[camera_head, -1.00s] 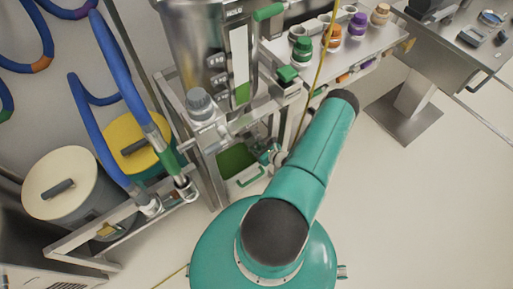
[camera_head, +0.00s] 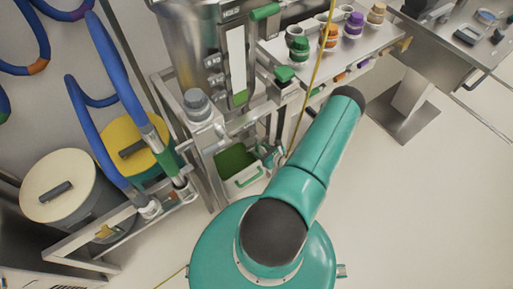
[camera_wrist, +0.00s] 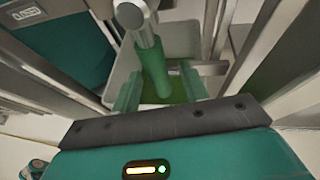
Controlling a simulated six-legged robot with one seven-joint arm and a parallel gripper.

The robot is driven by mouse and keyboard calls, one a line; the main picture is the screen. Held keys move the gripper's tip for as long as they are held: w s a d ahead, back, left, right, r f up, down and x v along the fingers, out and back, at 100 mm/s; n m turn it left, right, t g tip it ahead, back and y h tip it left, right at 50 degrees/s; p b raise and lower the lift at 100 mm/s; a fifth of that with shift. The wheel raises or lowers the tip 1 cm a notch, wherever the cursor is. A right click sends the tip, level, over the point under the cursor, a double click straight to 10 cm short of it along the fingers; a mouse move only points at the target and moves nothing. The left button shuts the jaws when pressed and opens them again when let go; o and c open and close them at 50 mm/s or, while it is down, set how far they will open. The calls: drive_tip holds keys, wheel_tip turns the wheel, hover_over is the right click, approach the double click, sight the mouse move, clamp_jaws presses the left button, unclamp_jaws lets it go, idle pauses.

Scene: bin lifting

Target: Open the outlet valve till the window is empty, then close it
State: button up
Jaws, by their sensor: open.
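The steel tank (camera_head: 185,35) stands upright at the top middle of the head view. Its tall window (camera_head: 236,55) is mostly white, with a short green band at its bottom. A bin (camera_head: 250,178) with green contents stands below the tank. In the wrist view, a green lever (camera_wrist: 154,74) with a grey metal end (camera_wrist: 132,16) lies between the fingers of my gripper (camera_wrist: 160,72); it looks like the outlet valve's handle. My gripper is open around it, and I cannot tell whether a finger touches it. Green shows below the lever in the wrist view.
A yellow-lidded drum (camera_head: 128,138) and a cream-lidded drum (camera_head: 57,185) stand left behind a metal frame with blue hoses (camera_head: 90,130). A bench (camera_head: 320,60) with colored-capped bottles is at upper right. The floor at right is clear.

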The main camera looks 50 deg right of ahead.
drive_tip(key=v, duration=1)
drive_tip(key=shift+s, duration=0.1)
